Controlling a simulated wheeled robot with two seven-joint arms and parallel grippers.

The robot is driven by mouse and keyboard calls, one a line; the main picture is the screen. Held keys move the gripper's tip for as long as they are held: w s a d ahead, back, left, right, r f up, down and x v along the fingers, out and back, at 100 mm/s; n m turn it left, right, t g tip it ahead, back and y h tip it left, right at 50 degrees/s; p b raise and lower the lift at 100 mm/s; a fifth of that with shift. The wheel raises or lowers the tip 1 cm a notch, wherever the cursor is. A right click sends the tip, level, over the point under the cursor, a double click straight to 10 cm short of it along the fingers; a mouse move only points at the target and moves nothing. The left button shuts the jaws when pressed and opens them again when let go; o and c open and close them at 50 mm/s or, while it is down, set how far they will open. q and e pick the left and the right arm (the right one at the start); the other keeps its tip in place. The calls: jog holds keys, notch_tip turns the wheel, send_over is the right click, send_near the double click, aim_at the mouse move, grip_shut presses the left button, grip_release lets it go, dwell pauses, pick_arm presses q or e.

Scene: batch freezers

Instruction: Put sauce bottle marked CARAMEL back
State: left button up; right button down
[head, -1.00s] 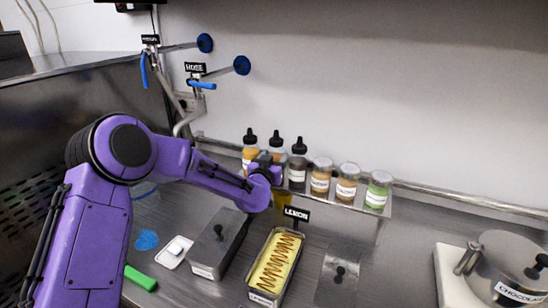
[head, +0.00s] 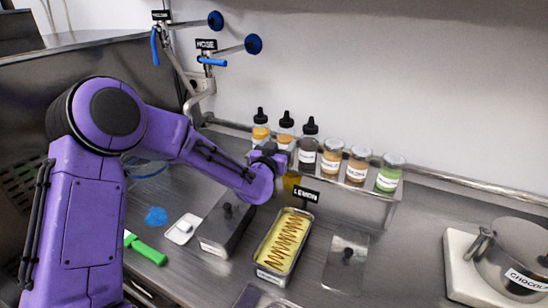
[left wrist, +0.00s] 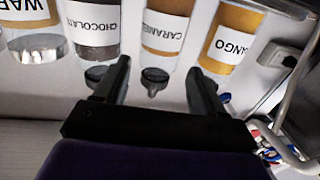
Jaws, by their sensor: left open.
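The CARAMEL sauce bottle (head: 286,126) stands upright in the row on the wall shelf, with a black tip and amber sauce. In the left wrist view the left gripper (left wrist: 160,68) is open, one finger on each side of the bottle's line, with nothing visibly clamped. My right gripper is not in view.
The CHOCOLATE bottle (head: 308,144) and the MANGO bottle (head: 260,127) stand close on either side. Several lidded jars (head: 357,166) fill the shelf to the right. Below are a LEMON tub (head: 283,243) and a lidded metal container (head: 227,226). A pot (head: 515,258) stands at right.

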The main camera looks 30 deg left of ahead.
pick_arm(q)
jog(key=s+d+b, duration=0.1)
jog(key=s, duration=0.6)
jog(key=shift+s+d, duration=0.15)
jog(key=shift+d, duration=0.05)
